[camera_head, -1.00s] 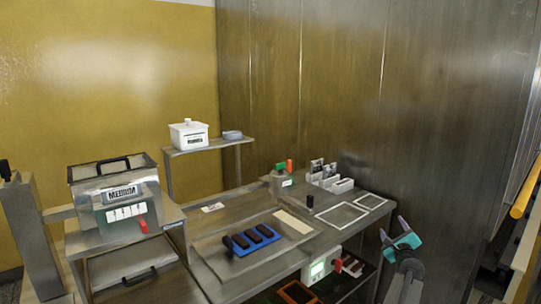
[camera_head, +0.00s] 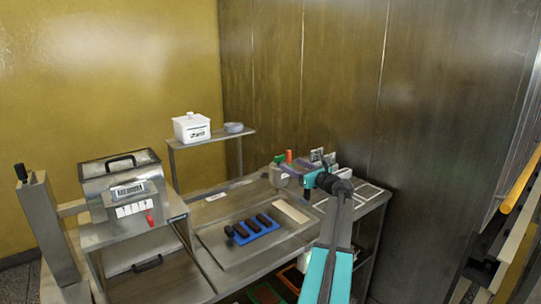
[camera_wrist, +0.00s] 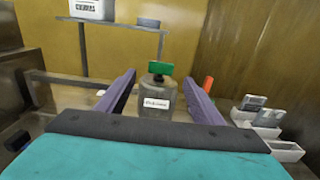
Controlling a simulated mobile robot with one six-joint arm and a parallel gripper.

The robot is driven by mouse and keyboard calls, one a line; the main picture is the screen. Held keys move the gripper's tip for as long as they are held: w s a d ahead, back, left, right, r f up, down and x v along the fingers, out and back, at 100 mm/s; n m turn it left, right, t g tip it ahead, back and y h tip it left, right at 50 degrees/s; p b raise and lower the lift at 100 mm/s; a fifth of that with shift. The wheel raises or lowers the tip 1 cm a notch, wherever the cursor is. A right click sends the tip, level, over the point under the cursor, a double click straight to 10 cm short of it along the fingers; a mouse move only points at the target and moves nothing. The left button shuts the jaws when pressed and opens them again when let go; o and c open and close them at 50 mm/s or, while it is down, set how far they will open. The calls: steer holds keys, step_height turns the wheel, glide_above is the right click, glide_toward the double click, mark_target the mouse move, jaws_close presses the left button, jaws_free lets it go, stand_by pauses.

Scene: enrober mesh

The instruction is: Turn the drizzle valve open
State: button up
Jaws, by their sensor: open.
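The label is too blurred to read. In the wrist view the handle lies crosswise, broad face toward me. In the head view the green handle (camera_head: 279,159) shows at the back of the bench, the block partly behind my gripper. My gripper (camera_head: 296,168) is open and empty. Its two purple fingers stand left and right of the valve in the wrist view, apart from it, with the valve centred between them.
An orange-red upright piece (camera_wrist: 208,84) stands just right of the valve. White holders with cards (camera_wrist: 263,118) are farther right. A tray with a blue rack of dark bars (camera_head: 255,229) lies in front. A shelf (camera_head: 212,139) carries a white tub (camera_head: 191,128).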

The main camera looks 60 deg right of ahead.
mark_target(279, 160)
stand_by(0.3)
steer(key=shift+d, duration=0.1)
steer(key=p+x, duration=0.3)
steer(key=x, duration=1)
steer(key=shift+w+d, duration=0.15)
steer(key=shift+w, duration=0.15)
steer(key=c, duration=1)
steer(key=shift+c, duration=0.2)
